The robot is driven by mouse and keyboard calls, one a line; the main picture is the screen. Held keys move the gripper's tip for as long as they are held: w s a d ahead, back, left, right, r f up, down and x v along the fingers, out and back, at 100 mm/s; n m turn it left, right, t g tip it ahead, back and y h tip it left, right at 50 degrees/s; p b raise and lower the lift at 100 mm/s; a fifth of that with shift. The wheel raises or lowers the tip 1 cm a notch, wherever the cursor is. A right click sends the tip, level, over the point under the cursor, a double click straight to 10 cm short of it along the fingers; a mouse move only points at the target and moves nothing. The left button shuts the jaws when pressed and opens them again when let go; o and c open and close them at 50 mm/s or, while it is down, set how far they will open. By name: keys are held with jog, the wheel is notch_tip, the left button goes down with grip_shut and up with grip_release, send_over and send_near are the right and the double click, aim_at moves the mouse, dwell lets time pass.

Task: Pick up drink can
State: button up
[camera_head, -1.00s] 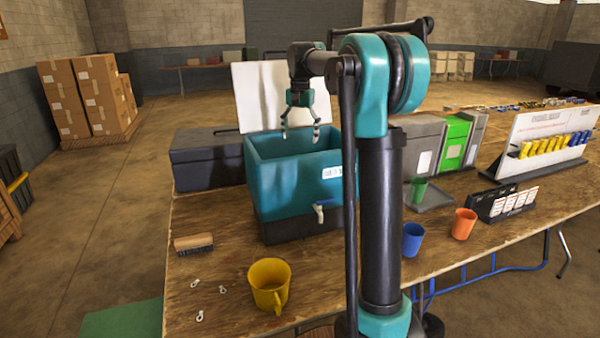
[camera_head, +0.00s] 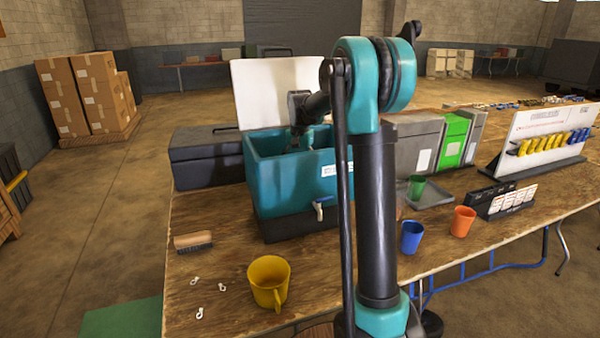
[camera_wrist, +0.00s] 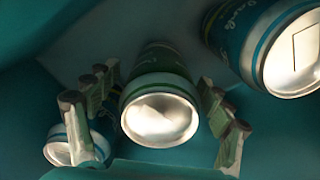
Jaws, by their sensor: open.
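My gripper (camera_wrist: 155,115) is down inside the teal cooler box (camera_head: 290,185), whose white lid (camera_head: 275,90) stands open behind it. In the wrist view a green drink can (camera_wrist: 163,75) with a bare metal end lies between my two open fingers, one on each side of it. I cannot tell whether either finger touches the can. A larger-looking teal can (camera_wrist: 245,35) is at the upper right. Another can (camera_wrist: 62,150) shows at the lower left, partly behind the left finger. In the head view the cooler walls hide the cans and my fingertips.
The cooler walls surround my gripper. A dark box (camera_head: 205,158) stands left of the cooler and grey and green cases (camera_head: 455,140) stand right. A yellow mug (camera_head: 268,283), brush (camera_head: 193,241), blue cup (camera_head: 412,237) and orange cup (camera_head: 463,221) are on the table.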

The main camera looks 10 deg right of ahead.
jog(key=shift+f, duration=0.55)
jog(key=c, duration=1.6)
